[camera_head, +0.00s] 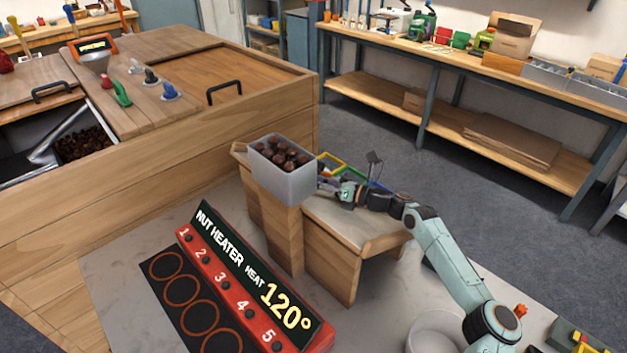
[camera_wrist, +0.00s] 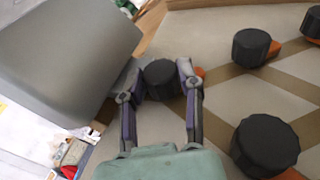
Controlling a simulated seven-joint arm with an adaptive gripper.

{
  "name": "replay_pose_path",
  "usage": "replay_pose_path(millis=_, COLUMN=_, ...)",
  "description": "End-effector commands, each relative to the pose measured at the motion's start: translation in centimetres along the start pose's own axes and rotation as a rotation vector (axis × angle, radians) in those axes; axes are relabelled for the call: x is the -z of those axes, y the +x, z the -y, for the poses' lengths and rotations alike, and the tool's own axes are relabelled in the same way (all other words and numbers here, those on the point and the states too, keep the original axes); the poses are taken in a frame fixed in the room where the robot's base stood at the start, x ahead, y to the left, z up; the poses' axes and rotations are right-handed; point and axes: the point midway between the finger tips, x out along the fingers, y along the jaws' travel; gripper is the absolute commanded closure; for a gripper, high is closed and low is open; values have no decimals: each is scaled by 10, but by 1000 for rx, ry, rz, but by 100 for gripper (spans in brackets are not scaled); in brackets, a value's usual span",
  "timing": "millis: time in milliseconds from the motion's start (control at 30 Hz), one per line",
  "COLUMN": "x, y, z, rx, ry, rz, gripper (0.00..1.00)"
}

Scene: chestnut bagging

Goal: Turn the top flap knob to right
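In the wrist view, a round black knob (camera_wrist: 162,78) with an orange pointer partly showing on its right sits between the two fingers of my gripper (camera_wrist: 160,78). The fingers are apart, one close on each side of the knob. I cannot tell whether both press on it. More black knobs with orange pointers show on the tan panel, one at upper right (camera_wrist: 256,46) and one at lower right (camera_wrist: 265,145). In the head view my gripper (camera_head: 328,188) is low beside the grey bin, and the knobs are hidden there.
The grey bin (camera_head: 286,184) of chestnuts stands just left of my gripper, and its wall (camera_wrist: 75,50) is close to the left finger. The red nut heater panel (camera_head: 320,341) is in front. A wooden counter (camera_head: 200,150) stands behind left; a workbench (camera_head: 455,59) is at the back.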

Motion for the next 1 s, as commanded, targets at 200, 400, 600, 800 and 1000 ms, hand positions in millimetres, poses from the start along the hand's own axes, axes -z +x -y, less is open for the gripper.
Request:
replay_pose_path(millis=200, x=0, y=1, z=1, rx=-24, ry=-3, rz=1, gripper=100)
replay_pose_path(millis=400, x=0, y=1, z=2, rx=-88, ry=-15, rz=3, gripper=100)
replay_pose_path(millis=600, x=0, y=0, z=1, rx=-93, ry=-16, rz=3, gripper=100)
replay_pose_path(millis=800, x=0, y=0, z=1, rx=-93, ry=-16, rz=3, gripper=53)
replay_pose_path(millis=1000, x=0, y=0, z=2, rx=-92, ry=-16, rz=3, gripper=53)
